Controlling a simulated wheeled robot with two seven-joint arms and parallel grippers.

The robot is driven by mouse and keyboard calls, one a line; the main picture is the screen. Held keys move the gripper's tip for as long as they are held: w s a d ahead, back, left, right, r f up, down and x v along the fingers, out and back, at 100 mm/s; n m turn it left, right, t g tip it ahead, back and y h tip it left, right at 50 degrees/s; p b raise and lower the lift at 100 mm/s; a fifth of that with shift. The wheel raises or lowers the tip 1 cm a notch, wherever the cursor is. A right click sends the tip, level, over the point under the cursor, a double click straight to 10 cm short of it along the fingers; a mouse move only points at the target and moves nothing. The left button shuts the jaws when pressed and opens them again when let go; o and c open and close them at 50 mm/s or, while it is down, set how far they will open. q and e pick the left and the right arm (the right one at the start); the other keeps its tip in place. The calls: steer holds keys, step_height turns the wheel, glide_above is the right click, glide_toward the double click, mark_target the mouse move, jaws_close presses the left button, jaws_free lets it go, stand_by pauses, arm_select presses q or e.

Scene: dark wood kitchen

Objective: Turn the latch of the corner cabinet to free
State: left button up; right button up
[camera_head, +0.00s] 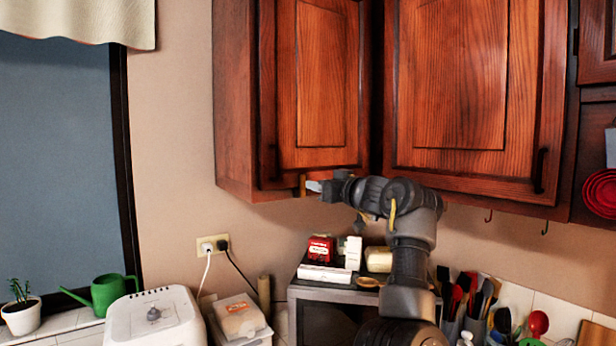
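The corner cabinet (322,75) is a reddish-brown wooden wall cabinet with its door shut. A small brass-coloured latch (302,185) sits at the lower edge of its door, hanging roughly upright. Whether the fingers are closed on the latch cannot be made out at this size.
A larger wall cabinet (475,95) adjoins on the right. Below my arm stands a microwave (335,292) with small boxes and jars on top. A white appliance (155,320), a green watering can (108,292) and utensil holders (474,325) line the counter.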

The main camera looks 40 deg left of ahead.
mark_target(304, 181)
arm_select(q)
steer(key=p+x, duration=0.3)
steer(key=x, duration=0.3)
steer(key=shift+w+a, duration=0.1)
steer(key=shift+a, duration=0.3)
jaws_close()
